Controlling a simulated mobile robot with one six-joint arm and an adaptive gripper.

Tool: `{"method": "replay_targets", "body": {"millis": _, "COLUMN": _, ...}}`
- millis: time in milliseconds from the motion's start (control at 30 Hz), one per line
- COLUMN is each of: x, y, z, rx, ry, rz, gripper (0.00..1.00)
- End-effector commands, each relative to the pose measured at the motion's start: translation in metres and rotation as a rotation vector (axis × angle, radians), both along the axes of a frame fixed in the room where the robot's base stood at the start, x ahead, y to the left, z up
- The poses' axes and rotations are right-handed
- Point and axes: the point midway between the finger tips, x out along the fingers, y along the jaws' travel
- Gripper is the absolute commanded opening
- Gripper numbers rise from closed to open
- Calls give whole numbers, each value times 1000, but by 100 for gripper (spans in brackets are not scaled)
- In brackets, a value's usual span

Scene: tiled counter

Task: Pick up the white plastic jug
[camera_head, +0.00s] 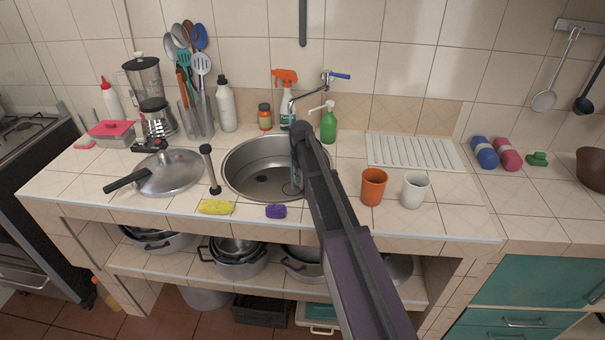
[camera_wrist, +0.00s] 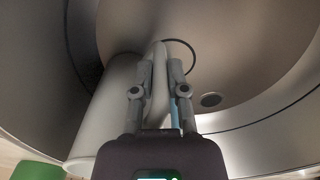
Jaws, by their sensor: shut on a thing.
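My gripper (camera_wrist: 160,68) is shut on the white plastic jug (camera_wrist: 108,112) inside the sink in the wrist view. A pale upright part of the jug, which looks like its handle, lies between the two fingers, and its rounded body is to the left. The jug's full shape is hidden, and I cannot tell whether it touches the sink floor. In the head view my arm reaches over the right side of the sink and hides the jug and most of my gripper.
The round metal sink (camera_head: 240,172) has a tap (camera_head: 322,82) behind it. A green soap bottle (camera_head: 328,124), an orange cup (camera_head: 373,186) and a white cup (camera_head: 415,189) stand to the right. A pan lid (camera_head: 172,174) and sponges lie left and in front.

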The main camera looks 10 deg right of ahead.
Motion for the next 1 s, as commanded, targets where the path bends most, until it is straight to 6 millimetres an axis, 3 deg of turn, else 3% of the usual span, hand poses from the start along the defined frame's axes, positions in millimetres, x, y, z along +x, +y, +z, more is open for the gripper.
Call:
{"method": "replay_targets", "body": {"millis": 367, "x": 0, "y": 0, "z": 11, "rx": 0, "ry": 0, "rz": 0, "gripper": 0}}
{"method": "replay_targets", "body": {"millis": 733, "x": 0, "y": 1, "z": 40, "rx": 0, "ry": 0, "rz": 1, "gripper": 0}}
{"method": "replay_targets", "body": {"millis": 1000, "x": 5, "y": 58, "z": 35, "rx": 0, "ry": 0, "rz": 5, "gripper": 0}}
